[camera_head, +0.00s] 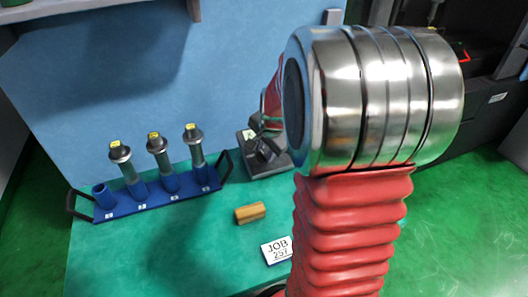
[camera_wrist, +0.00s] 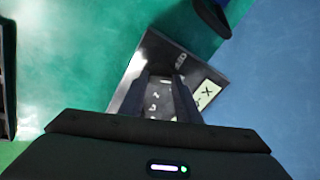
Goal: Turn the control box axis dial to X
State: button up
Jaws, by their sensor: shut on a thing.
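The control box (camera_head: 272,169) is a small dark box on the green bench against the blue wall, partly behind my arm in the head view. In the wrist view the control box (camera_wrist: 130,76) lies tilted in the picture, with a pale display (camera_wrist: 207,92) at its right showing an X; part of the display is covered. My gripper (camera_wrist: 163,82) is down at the box face, its two fingers on either side of the dial area, shut on the dial. The dial itself is mostly hidden. Small letters, one like a Z, show between the fingers.
A blue rack (camera_head: 154,207) with black handles holds several metal holders; its left end socket has no metal holder. A tan block (camera_head: 250,212) and a JOB 257 card (camera_head: 277,250) lie on the bench in front. Dark machinery (camera_head: 475,125) stands at the right.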

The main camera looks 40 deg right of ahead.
jog(key=o, duration=1)
jog(key=shift+o, duration=0.2)
jog(key=v, duration=1.3)
jog(key=shift+r, duration=0.35)
jog(key=shift+a, duration=0.15)
